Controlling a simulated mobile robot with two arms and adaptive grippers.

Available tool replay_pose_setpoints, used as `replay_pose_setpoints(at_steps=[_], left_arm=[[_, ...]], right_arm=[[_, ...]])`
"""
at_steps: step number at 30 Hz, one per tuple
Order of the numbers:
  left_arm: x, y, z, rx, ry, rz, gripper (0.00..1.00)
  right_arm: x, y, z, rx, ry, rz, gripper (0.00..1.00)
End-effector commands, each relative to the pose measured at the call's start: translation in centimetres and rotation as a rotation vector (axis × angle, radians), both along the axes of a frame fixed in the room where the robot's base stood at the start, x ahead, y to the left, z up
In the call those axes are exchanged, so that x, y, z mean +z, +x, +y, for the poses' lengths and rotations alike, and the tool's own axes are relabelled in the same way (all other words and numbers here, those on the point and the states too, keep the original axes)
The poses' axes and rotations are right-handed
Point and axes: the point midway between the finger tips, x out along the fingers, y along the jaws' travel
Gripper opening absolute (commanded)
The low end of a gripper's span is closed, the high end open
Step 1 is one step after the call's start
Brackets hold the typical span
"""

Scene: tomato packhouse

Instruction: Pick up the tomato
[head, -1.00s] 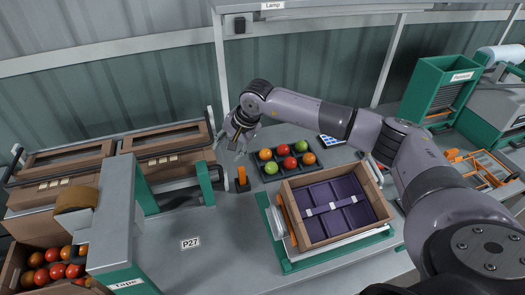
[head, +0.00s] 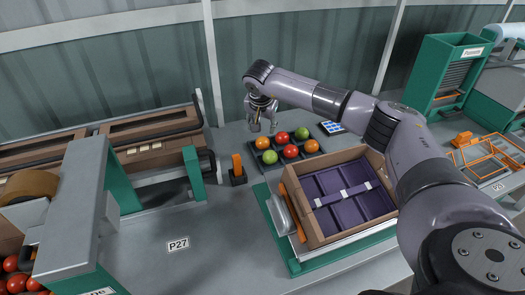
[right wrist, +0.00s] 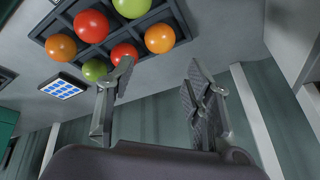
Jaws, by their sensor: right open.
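Several tomatoes sit in a dark compartmented tray (head: 302,161) on the bench. The back row in the head view holds an orange tomato (head: 262,143), a red one (head: 282,138) and a green one (head: 301,133). The front row holds a green tomato (head: 269,156), a red one (head: 290,151) and an orange one (head: 311,146). My right gripper (head: 262,127) is open and empty, just behind the tray's back left. In the right wrist view its fingers (right wrist: 160,77) are spread, with the green tomato (right wrist: 95,70) near one fingertip. My left gripper is not in view.
A wooden crate with a purple divided insert (head: 345,193) stands in front of the tray. More tomatoes (head: 12,264) lie in a box at far left.

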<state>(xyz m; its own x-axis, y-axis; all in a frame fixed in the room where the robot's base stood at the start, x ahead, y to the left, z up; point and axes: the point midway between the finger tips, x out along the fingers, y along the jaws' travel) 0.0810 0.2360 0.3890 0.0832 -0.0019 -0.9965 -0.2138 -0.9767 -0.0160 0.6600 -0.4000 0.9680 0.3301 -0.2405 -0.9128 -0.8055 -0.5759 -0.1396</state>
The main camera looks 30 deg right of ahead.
Motion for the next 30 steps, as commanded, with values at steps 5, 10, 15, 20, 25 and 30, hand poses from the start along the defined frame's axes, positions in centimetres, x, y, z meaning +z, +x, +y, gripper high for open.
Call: replay_pose_setpoints(at_steps=[5, 10, 15, 20, 25, 30], left_arm=[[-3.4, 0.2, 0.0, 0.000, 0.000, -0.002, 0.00], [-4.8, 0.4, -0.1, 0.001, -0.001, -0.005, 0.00], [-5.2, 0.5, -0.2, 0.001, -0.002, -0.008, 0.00], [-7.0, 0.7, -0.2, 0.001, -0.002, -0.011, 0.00], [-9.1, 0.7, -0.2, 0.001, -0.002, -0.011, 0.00], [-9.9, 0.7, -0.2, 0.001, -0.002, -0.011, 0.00]], right_arm=[[-3.7, 1.1, -0.8, -0.002, 0.001, 0.000, 0.47], [-5.2, 1.8, -1.3, -0.001, 0.001, -0.001, 0.47], [-5.7, 2.0, -1.4, 0.000, 0.000, -0.001, 0.47], [-7.6, 2.3, -1.7, -0.001, 0.001, 0.001, 0.47], [-9.6, 3.0, -2.2, -0.001, 0.001, -0.001, 0.47], [-10.3, 3.4, -2.5, 0.001, 0.000, -0.002, 0.47]])
